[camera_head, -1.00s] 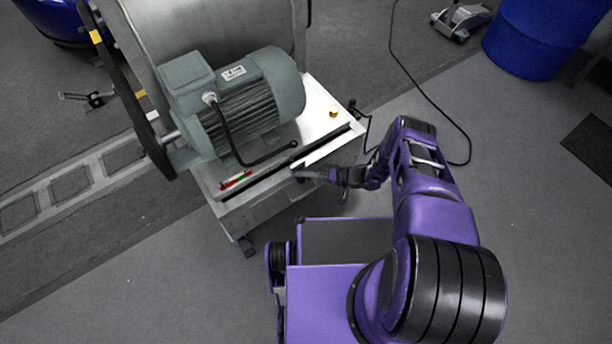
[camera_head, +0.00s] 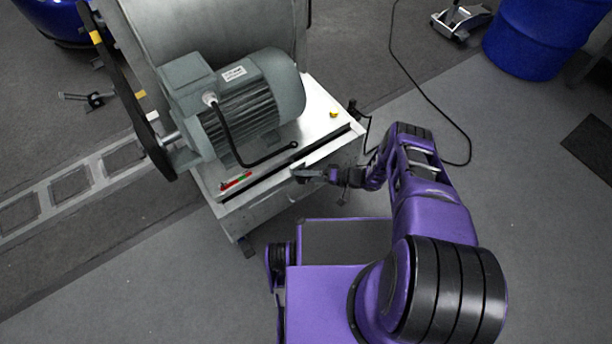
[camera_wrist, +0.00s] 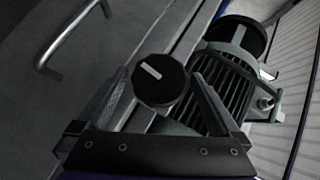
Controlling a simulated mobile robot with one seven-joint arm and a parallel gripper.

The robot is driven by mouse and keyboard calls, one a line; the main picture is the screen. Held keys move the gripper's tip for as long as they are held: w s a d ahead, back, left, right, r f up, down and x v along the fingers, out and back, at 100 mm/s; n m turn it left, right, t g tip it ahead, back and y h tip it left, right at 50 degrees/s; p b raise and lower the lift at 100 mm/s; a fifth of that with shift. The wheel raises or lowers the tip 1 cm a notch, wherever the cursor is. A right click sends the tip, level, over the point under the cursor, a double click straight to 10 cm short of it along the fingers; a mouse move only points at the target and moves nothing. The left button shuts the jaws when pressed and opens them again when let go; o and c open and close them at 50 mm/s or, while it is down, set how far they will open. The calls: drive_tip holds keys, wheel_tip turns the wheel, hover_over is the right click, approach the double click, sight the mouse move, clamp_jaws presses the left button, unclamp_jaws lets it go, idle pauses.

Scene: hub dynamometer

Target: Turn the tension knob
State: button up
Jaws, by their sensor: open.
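A round black knob (camera_wrist: 158,80) with a white pointer mark on its face shows in the wrist view. My gripper (camera_wrist: 161,74) is open, with one finger on the left and one on the right of the knob. I cannot tell whether either finger touches it. In the head view my gripper (camera_head: 302,175) is at the front side of the metal bench (camera_head: 318,100), just below its top edge. The knob cannot be made out in the head view.
A grey-green motor (camera_head: 245,105) with a black cable stands on the bench. Red and green buttons (camera_head: 237,181) are on the front left, and a yellow button (camera_head: 333,114) on the right. A metal handle (camera_wrist: 62,45) shows in the wrist view. Another cable (camera_head: 430,98) lies on the floor.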

drive_tip(key=shift+d, duration=0.1)
drive_tip(key=v, duration=1.7)
drive_tip(key=shift+s+r, duration=0.15)
